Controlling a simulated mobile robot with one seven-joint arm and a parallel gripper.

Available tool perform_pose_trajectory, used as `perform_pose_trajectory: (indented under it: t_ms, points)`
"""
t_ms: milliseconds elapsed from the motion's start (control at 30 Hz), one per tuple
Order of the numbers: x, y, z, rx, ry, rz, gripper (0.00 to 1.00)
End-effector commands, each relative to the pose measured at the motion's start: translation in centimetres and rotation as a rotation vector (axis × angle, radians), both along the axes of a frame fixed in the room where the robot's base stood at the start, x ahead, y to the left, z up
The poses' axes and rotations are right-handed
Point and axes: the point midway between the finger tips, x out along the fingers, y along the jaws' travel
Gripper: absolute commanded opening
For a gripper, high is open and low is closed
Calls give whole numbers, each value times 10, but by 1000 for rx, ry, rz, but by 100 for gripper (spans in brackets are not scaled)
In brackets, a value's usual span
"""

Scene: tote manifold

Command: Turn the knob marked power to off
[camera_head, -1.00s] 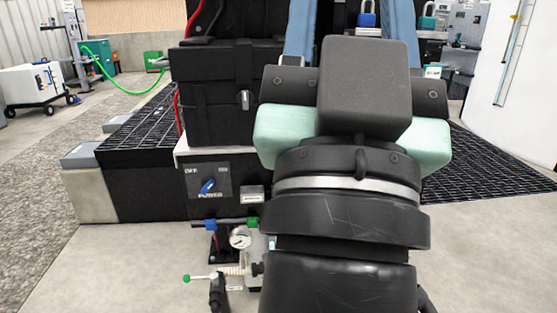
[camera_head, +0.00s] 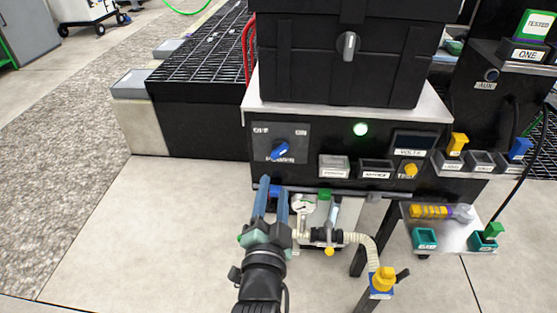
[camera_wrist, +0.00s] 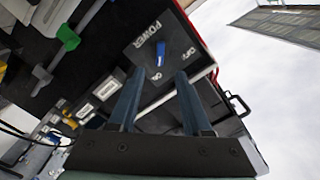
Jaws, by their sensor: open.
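The power knob (camera_head: 280,151) is a blue lever knob on a dark plate of the black panel, with OFF printed upper left and ON upper right. Its blue handle slants up to the right, towards the ON side. In the wrist view the knob (camera_wrist: 160,54) stands between the POWER, OFF and ON labels, just beyond the fingertips. My gripper (camera_head: 273,188) is open and empty, its two blue-grey fingers pointing at the panel from below the knob. In the wrist view the gripper (camera_wrist: 160,74) has its fingers apart, one each side of the knob's line, without visible contact.
A pressure gauge (camera_head: 303,205) and a hose (camera_head: 362,242) are close to the right of my gripper. A yellow-handled tool lies on a small shelf (camera_head: 445,236) at right. The floor at left is clear.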

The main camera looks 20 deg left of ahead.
Motion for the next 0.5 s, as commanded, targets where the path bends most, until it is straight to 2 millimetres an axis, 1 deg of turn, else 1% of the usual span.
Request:
perform_pose_trajectory:
  t_ms: [33,300,500]
  points:
    - [10,3,-1,2,-2,1,49]
    - [55,15,-1,2,-2,-1,49]
    - [80,23,-1,0,-1,-1,49]
